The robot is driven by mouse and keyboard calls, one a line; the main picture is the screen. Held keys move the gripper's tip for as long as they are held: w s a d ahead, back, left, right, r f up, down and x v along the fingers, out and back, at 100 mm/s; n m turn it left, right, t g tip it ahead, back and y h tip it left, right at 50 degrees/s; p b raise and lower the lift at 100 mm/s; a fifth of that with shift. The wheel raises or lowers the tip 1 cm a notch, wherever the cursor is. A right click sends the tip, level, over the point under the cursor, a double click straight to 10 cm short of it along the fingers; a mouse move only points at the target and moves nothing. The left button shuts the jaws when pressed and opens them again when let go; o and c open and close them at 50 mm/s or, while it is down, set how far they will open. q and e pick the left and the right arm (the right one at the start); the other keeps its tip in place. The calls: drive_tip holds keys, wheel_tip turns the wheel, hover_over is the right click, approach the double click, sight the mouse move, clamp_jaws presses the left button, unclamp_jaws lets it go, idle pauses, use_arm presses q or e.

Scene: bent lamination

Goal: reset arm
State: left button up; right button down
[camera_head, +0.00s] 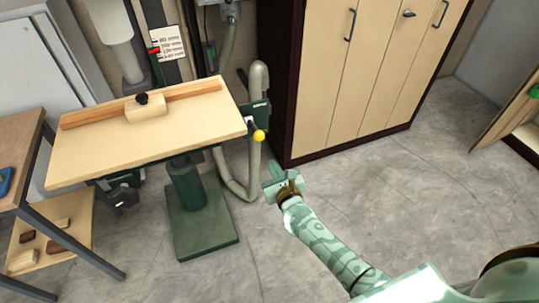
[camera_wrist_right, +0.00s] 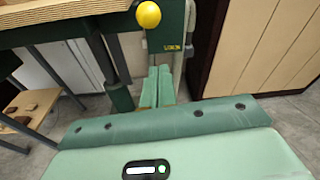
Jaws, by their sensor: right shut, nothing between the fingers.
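My right gripper (camera_head: 274,178) is in the head view, out in front over the grey floor, just right of the machine's hose. Its fingers are shut with nothing between them. In the right wrist view the two green fingers (camera_wrist_right: 157,86) lie side by side, pointing toward the machine's dark green housing. They look apart from the machine. My right arm (camera_head: 325,240) reaches up from the lower right of the head view. My left gripper is in neither view.
A machine with a wooden table (camera_head: 150,135) stands at left, with a yellow knob (camera_head: 259,135) close to my gripper. A grey hose (camera_head: 240,188) curves beside it. A tall cabinet (camera_head: 345,85) stands behind. A workbench (camera_head: 14,140) is far left. Floor at right is clear.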

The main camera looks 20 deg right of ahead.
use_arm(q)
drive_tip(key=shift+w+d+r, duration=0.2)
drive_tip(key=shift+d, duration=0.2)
use_arm(e)
drive_tip(key=shift+s+r, duration=0.1)
drive_tip(key=shift+s, duration=0.65)
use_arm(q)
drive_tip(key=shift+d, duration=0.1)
use_arm(e)
drive_tip(key=shift+d, duration=0.1)
